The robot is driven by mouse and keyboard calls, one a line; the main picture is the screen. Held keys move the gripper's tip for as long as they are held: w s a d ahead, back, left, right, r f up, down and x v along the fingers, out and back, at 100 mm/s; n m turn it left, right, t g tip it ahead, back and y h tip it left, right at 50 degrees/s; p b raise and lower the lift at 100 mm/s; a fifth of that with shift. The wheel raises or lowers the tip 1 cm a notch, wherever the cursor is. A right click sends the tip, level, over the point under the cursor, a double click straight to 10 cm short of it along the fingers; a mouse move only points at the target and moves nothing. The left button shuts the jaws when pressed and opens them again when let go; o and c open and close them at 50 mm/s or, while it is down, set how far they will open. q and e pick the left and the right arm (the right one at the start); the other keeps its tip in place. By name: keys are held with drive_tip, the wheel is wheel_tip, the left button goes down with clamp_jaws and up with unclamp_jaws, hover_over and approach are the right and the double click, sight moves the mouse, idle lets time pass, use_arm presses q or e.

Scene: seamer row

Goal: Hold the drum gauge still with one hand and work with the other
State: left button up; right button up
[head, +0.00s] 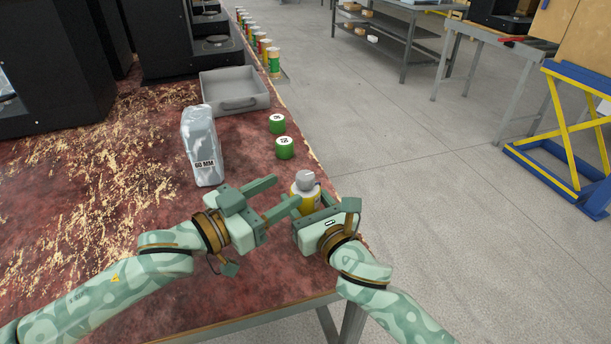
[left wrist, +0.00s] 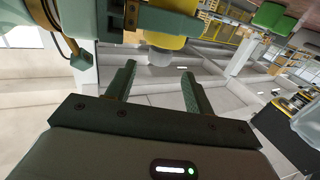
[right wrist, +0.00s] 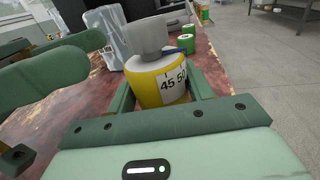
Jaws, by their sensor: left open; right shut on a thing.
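The drum gauge (head: 297,203) has a yellow body, a white scale band and a grey knob (head: 306,181) on top. In the right wrist view the gauge (right wrist: 152,88) shows 45 and 50 on its band and a small blue pointer by the knob. My right gripper (right wrist: 160,95) is shut around the yellow body, one finger on each side. My left gripper (head: 288,192) is open and empty, its fingertips just left of the gauge. In the left wrist view the grey knob (left wrist: 160,57) shows beyond the open fingers, apart from them. The gauge's base is hidden.
A silver pouch (head: 200,145) marked 60 MM stands behind my left gripper. Two green numbered tins (head: 277,123) (head: 285,148) stand near the right edge of the worn red bench. A grey tray (head: 235,88), black machines and a row of cans (head: 273,62) are farther back.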

sight(298, 182)
use_arm(q)
drive_tip(key=x, duration=0.7)
